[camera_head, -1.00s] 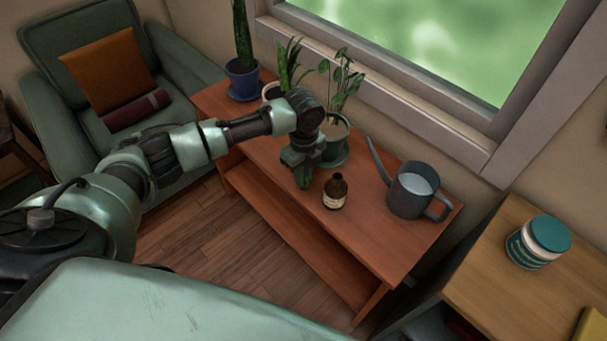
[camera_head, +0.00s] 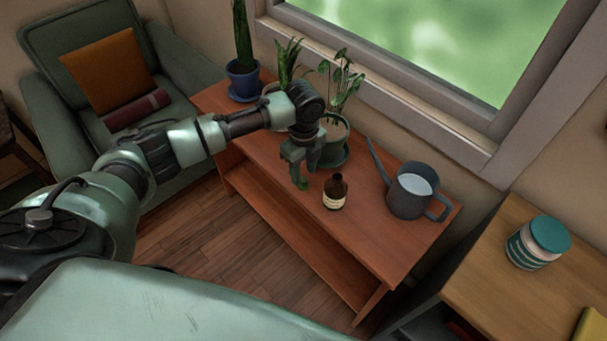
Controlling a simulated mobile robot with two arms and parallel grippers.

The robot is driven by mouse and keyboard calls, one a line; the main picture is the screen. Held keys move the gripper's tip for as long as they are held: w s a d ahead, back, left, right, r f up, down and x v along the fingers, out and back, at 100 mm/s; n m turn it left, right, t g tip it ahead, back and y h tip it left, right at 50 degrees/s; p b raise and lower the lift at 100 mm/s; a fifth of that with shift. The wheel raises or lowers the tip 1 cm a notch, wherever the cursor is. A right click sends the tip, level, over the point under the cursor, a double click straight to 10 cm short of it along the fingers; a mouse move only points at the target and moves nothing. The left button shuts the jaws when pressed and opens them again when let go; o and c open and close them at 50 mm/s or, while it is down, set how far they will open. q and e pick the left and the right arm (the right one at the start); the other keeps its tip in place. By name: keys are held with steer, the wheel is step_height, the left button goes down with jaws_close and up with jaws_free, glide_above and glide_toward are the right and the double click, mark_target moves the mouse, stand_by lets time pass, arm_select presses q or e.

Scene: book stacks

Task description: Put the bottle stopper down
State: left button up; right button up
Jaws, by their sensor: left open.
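A small brown bottle (camera_head: 335,192) with a pale label stands upright on the reddish wooden table. My left gripper (camera_head: 304,180) is just left of the bottle, low over the table, with its fingers pointing down. It is open and apart from the bottle. I cannot make out the bottle stopper; it may be too small, or hidden by the fingers. My right gripper is not in view.
A grey watering can (camera_head: 408,196) stands right of the bottle. Potted plants, one in a blue pot (camera_head: 243,82), stand behind my arm. The table's front edge (camera_head: 285,222) is close to the gripper. A teal-lidded jar (camera_head: 538,242) stands on another surface.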

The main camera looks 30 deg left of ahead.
mark_target(304, 179)
arm_select(q)
step_height(304, 179, up, 10)
stand_by(0.3)
stand_by(0.4)
